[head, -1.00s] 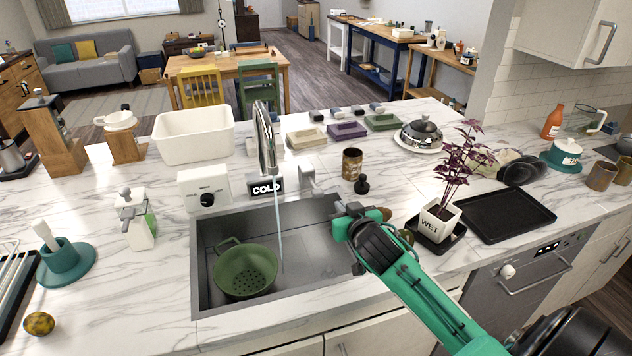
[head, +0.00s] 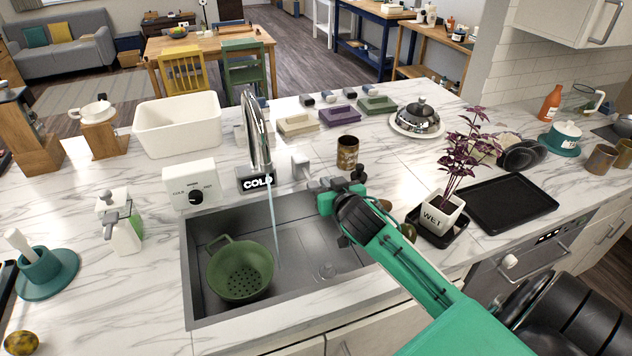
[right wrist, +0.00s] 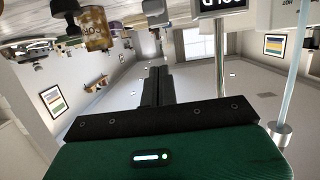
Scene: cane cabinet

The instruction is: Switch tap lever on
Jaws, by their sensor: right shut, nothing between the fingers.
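The chrome tap (head: 256,135) arches over the back of the sink, and a thin stream of water (head: 273,215) runs from its spout. A small metal lever (head: 300,167) stands on the counter just right of the tap; it also seems to show at the top of the right wrist view (right wrist: 155,12). My right gripper (head: 320,184) is shut and empty, above the sink's back right edge, close in front of the lever. I cannot tell whether they touch. Its closed fingers show in the right wrist view (right wrist: 157,88). My left gripper is out of view.
A green colander (head: 241,268) sits in the steel sink (head: 320,300). A "COLD" sign (head: 257,181) and a white dial box (head: 190,184) stand left of the lever. A brown cup (head: 348,152) and a potted plant (head: 442,212) stand to its right.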

